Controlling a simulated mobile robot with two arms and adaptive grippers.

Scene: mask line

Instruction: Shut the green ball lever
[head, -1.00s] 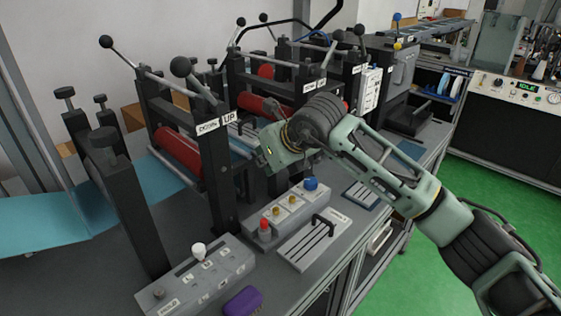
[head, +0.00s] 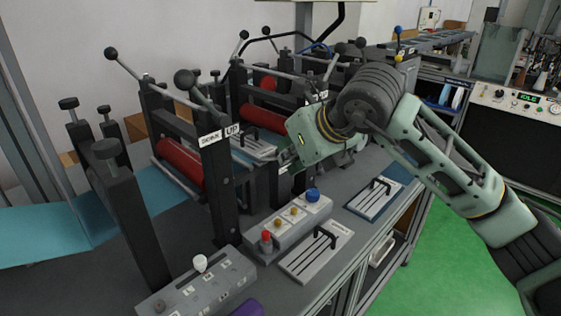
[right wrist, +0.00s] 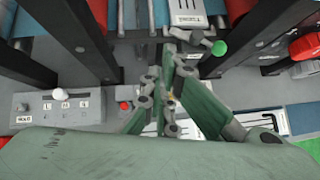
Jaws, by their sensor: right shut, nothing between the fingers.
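The green ball (right wrist: 219,47) sits on the end of a short grey lever, at the upper middle of the right wrist view, by a white labelled plate. I cannot make the green ball out in the head view, where my right arm covers that part of the machine. My right gripper (right wrist: 174,50) is shut and empty. Its tips are just left of the green ball in the right wrist view, with a small gap in the picture. In the head view the right gripper (head: 286,166) reaches in between the machine's black posts. My left gripper is not in view.
Black posts with red rollers (head: 179,158) stand left of my right gripper. A grey button box (head: 290,222) and a slotted plate (head: 316,252) lie on the bench in front. Black ball levers (head: 186,79) stick out above. Green floor (head: 420,262) is clear at the right.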

